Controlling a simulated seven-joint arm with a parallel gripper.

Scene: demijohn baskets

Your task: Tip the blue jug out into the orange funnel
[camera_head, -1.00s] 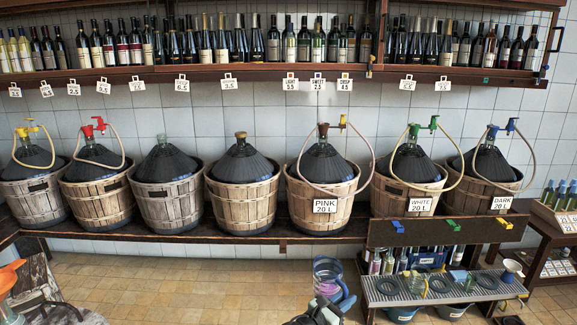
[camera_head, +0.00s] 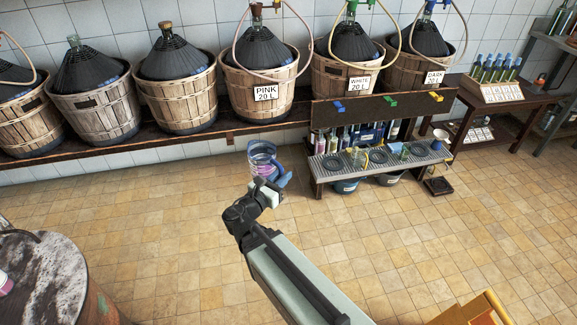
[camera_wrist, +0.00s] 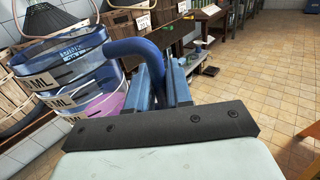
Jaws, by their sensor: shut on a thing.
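The blue jug (camera_head: 262,158) is a clear vessel with blue bands and a blue handle, with some pink-purple liquid low inside. The jug hangs roughly upright above the tiled floor, left of the bottle rack. The orange funnel is not in view now.
Demijohns in wooden baskets (camera_head: 185,103) line the back bench. A low rack (camera_head: 325,172) with bottles and rings stands right of the jug. A barrel (camera_head: 45,290) stands at lower left and a wooden piece (camera_head: 465,314) at lower right. The middle floor is clear.

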